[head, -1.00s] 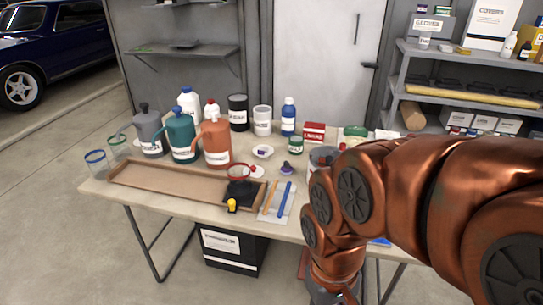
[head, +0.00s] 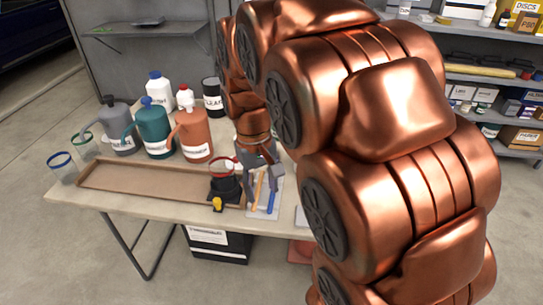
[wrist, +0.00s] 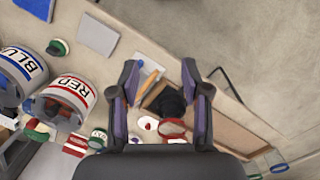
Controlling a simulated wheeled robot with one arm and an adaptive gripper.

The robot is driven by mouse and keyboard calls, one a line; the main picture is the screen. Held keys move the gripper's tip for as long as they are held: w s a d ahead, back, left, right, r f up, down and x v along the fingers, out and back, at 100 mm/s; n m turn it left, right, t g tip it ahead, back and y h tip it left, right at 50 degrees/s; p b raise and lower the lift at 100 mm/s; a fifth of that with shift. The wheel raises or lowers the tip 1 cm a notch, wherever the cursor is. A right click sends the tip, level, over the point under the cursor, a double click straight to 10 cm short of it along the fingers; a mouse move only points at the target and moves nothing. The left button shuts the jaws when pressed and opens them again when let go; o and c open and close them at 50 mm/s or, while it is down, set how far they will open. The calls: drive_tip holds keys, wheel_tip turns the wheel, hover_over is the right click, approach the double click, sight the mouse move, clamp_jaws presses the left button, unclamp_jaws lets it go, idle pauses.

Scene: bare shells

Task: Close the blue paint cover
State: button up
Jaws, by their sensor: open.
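The blue paint can, labelled BLUE (wrist: 24,68), stands at the left edge of the wrist view, partly cut off. I cannot tell clearly how its cover sits. The red can, labelled RED (wrist: 74,88), is beside it. Both cans are hidden behind my arm in the head view. My gripper (wrist: 160,78) is open and empty, with its fingers apart above the table. In the head view my gripper (head: 258,168) is over the front of the table, by the black tray (head: 225,190) and the blue stick (head: 271,196). It is well away from the blue can.
The table (head: 150,210) holds a long wooden tray (head: 150,192) at the front left. Grey, teal (head: 153,130) and orange (head: 195,135) jugs stand behind it. Blue-rimmed (head: 62,165) and green-rimmed clear cups are at the left end. A grey sheet (wrist: 98,36) lies near the cans.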

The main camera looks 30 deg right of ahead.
drive_tip(key=w+d+f+p, duration=0.1)
drive_tip(key=w+d, duration=0.4)
drive_tip(key=w, duration=0.3)
drive_tip(key=w+d+f, duration=0.1)
drive_tip(key=w+d, duration=0.4)
drive_tip(key=w, duration=0.3)
drive_tip(key=shift+n+t, duration=0.7)
drive_tip(key=shift+n, duration=0.2)
drive_tip(key=w+d+f, duration=0.3)
drive_tip(key=w+f, duration=0.1)
drive_tip(key=w+d+f+p, duration=0.1)
drive_tip(key=w+d+f, duration=0.3)
drive_tip(key=w, duration=0.1)
drive_tip(key=w+d+f+p, duration=0.1)
drive_tip(key=w+d+f, duration=0.3)
drive_tip(key=w+f, duration=0.1)
drive_tip(key=shift+w+d, duration=0.1)
drive_tip(key=shift+w, duration=0.15)
drive_tip(key=shift+s+d+f+p, duration=0.1)
drive_tip(key=shift+f+p, duration=0.35)
drive_tip(key=shift+f, duration=0.5)
drive_tip(key=shift+s+d+f+p, duration=0.15)
drive_tip(key=shift+f+p, duration=0.3)
drive_tip(key=shift+f, duration=0.45)
drive_tip(key=shift+s+d+f+p, duration=0.1)
drive_tip(key=shift+f+p, duration=0.35)
drive_tip(key=shift+f, duration=0.5)
clamp_jaws()
